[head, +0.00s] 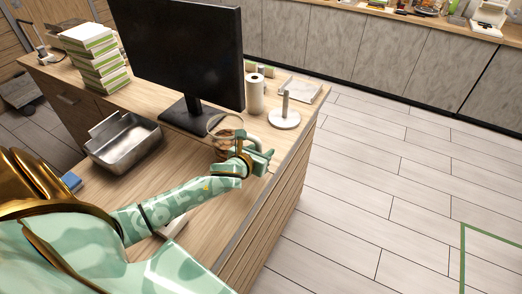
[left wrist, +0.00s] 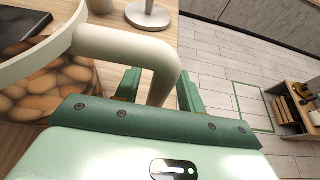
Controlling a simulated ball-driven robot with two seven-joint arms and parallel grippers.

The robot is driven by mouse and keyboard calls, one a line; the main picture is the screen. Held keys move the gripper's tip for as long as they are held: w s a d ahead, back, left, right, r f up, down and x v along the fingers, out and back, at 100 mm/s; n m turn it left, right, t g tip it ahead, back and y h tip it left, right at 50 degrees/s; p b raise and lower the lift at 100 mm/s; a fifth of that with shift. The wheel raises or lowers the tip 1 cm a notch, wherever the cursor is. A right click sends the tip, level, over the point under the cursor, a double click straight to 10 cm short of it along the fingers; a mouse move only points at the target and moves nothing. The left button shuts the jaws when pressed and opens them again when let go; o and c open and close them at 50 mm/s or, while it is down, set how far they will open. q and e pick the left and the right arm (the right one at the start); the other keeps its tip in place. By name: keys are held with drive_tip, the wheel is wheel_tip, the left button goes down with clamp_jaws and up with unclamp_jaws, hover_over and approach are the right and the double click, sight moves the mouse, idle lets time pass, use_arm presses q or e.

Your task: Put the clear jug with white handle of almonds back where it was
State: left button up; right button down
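The clear jug (head: 222,127) holds brown almonds and stands on the wooden counter (head: 205,207), in front of the monitor. Its lower part is partly hidden by my left gripper. In the left wrist view, the jug's almonds (left wrist: 55,88) show at the left. Its thick white handle (left wrist: 125,41) curves down between my fingers. My left gripper (head: 262,160) is at the handle side of the jug; in the left wrist view its green fingers (left wrist: 160,88) stand apart on either side of the handle, with some gap showing. My right gripper is not in view.
A black monitor (head: 185,48) stands behind the jug. A paper roll (head: 256,95) and a white round-based holder (head: 284,118) are to its right. A metal tray (head: 122,145) and stacked boxes (head: 95,55) are left. The counter's right edge is close to my gripper.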

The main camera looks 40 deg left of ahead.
use_arm(q)
drive_tip(key=shift+s+r, duration=0.2)
drive_tip(key=shift+s, duration=0.1)
drive_tip(key=p+v, duration=0.2)
drive_tip(key=v, duration=0.9)
drive_tip(key=shift+s, duration=0.15)
drive_tip(key=shift+r, duration=0.15)
